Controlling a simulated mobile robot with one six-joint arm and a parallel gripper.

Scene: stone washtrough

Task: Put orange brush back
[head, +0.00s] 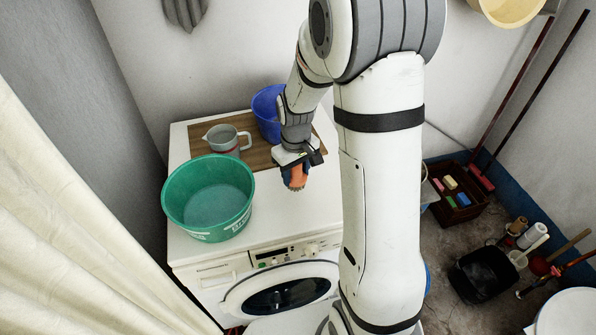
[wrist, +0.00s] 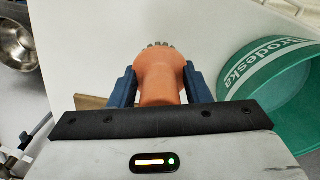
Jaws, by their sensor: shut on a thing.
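The orange brush (head: 297,177) is held in my gripper (head: 290,172) above the front part of the white washing machine top. In the wrist view the brush (wrist: 160,72) sits between the two blue fingers of my gripper (wrist: 160,85), which touch it on both sides. Grey bristles show at its far end. The crate (head: 455,205) on the floor at the right holds several colored pieces. I cannot tell from the frames which spot is the brush's own place.
A green basin (head: 210,197) stands at the front left of the washing machine (head: 290,215); it also shows in the wrist view (wrist: 285,100). A black bin (head: 482,274) is on the floor.

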